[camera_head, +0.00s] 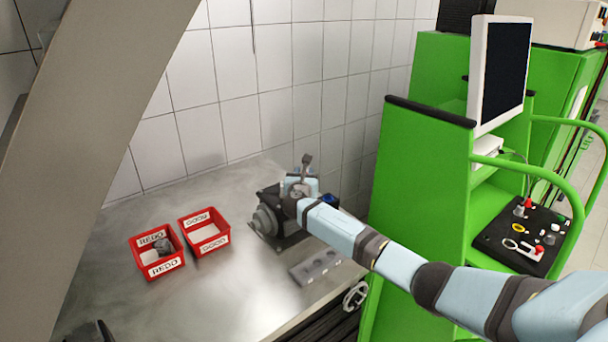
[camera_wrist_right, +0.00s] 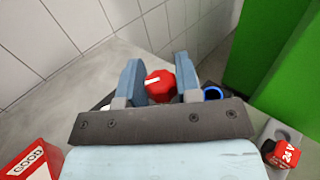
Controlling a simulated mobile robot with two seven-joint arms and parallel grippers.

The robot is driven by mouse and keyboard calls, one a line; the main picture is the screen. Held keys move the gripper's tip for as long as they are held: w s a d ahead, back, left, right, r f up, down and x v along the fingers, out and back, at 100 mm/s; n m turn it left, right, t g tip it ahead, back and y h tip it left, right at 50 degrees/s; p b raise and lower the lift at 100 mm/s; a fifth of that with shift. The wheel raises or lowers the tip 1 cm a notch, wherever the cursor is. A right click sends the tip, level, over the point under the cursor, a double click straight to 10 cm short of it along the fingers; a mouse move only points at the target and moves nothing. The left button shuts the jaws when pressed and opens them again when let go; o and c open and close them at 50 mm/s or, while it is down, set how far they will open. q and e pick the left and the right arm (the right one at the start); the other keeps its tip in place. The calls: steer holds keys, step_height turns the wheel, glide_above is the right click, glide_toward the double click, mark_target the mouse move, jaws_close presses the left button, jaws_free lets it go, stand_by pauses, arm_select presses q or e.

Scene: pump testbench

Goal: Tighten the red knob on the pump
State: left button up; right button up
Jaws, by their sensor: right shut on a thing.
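The dark pump (camera_head: 264,222) stands on the metal table near the tiled wall. My right arm reaches in from the right, and my right gripper (camera_head: 301,182) is at the top of the pump. In the right wrist view the red knob (camera_wrist_right: 160,88), with a white mark on its top, sits between the two blue fingers of the right gripper (camera_wrist_right: 158,76). The fingers are shut on it. The gripper and wrist hide the knob in the head view.
Two red bins stand left of the pump: REDO (camera_head: 160,268), holding a grey part, and GOOD (camera_head: 222,240), which looks empty. A grey plate with holes (camera_head: 316,267) lies in front of the pump. A green cabinet (camera_head: 415,180) stands close on the right.

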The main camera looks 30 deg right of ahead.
stand_by(0.4)
steer(key=o, duration=0.9)
steer(key=shift+a, duration=0.1)
steer(key=b+v, duration=0.1)
steer(key=v, duration=1.2)
steer(key=shift+s+a, duration=0.25)
steer(key=shift+s, duration=0.05)
